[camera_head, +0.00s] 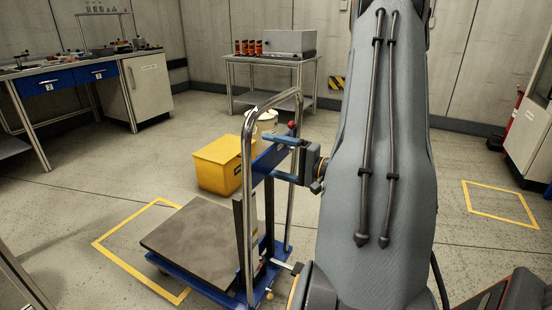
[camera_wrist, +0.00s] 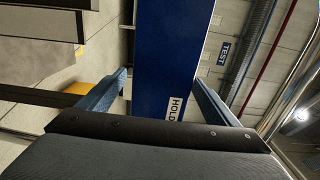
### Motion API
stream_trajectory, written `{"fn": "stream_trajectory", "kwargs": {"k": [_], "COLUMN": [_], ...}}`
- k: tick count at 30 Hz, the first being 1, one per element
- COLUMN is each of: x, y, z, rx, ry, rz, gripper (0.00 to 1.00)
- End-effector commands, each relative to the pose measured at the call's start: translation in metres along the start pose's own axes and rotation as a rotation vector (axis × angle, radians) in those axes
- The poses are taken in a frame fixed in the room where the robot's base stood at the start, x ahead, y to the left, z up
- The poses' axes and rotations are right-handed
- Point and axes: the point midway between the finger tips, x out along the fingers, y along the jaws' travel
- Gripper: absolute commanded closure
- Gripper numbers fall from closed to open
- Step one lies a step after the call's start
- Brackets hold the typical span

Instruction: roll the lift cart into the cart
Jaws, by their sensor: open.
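The lift cart has a flat grey platform (camera_head: 195,238), a blue base and an upright chrome push handle (camera_head: 246,190), and it stands at the lower centre of the head view. A blue panel (camera_wrist: 172,60) labelled HOLD spans its handle. My gripper (camera_head: 273,158) is at this panel from the right, with its blue fingers apart. In the wrist view the open fingers (camera_wrist: 160,78) lie on either side of the panel. I cannot tell whether they touch it. My arm hides part of the floor to the cart's right. No second cart is clearly visible.
A yellow floor outline (camera_head: 118,256) lies partly under the platform; another outline (camera_head: 500,204) is at the right. A yellow bin (camera_head: 218,164) stands close behind the lift cart. Workbenches (camera_head: 80,78) line the back left. The floor at left is free.

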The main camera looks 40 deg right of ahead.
Motion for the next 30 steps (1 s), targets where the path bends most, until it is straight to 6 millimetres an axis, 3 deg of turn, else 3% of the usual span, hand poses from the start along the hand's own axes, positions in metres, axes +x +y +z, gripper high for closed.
{"fn": "stream_trajectory", "kwargs": {"k": [2,16,30], "x": [-0.0001,-0.0004,0.0005], "y": [-0.0001,0.0017,0.0091], "z": [0.0,0.0003,0.0009], "rx": [0.0,0.001,0.004], "ry": [0.0,0.0,0.0], "rz": [0.0,0.003,0.008], "gripper": [0.19,0.98,1.0]}}
